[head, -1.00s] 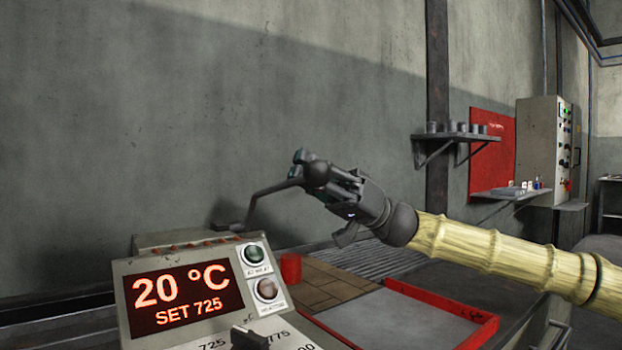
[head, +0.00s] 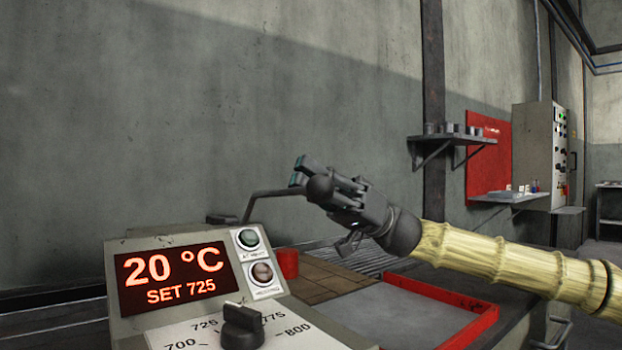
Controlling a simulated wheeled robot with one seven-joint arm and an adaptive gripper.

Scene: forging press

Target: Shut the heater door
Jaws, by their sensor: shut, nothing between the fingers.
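A bent dark lever (head: 272,193) rises behind the control panel and ends in a round black knob (head: 320,188); I take it for the heater door's handle. My gripper (head: 299,171) is shut and empty, pointing up and left. Its fingers overlap the knob in the picture, and I cannot tell whether they touch it. The heater's control panel (head: 225,318) reads 20 °C, SET 725, and has a dark dial (head: 242,326). The heater door itself is not in clear view, so whether it is open or shut does not show.
A red-rimmed tray (head: 473,322) lies under my forearm on the bench. A red cylinder (head: 288,264) stands behind the panel beside a brown tiled surface (head: 325,276). Wall shelf (head: 455,138), red board (head: 488,150) and grey cabinet (head: 538,150) are far right. The space above the bench at left is clear.

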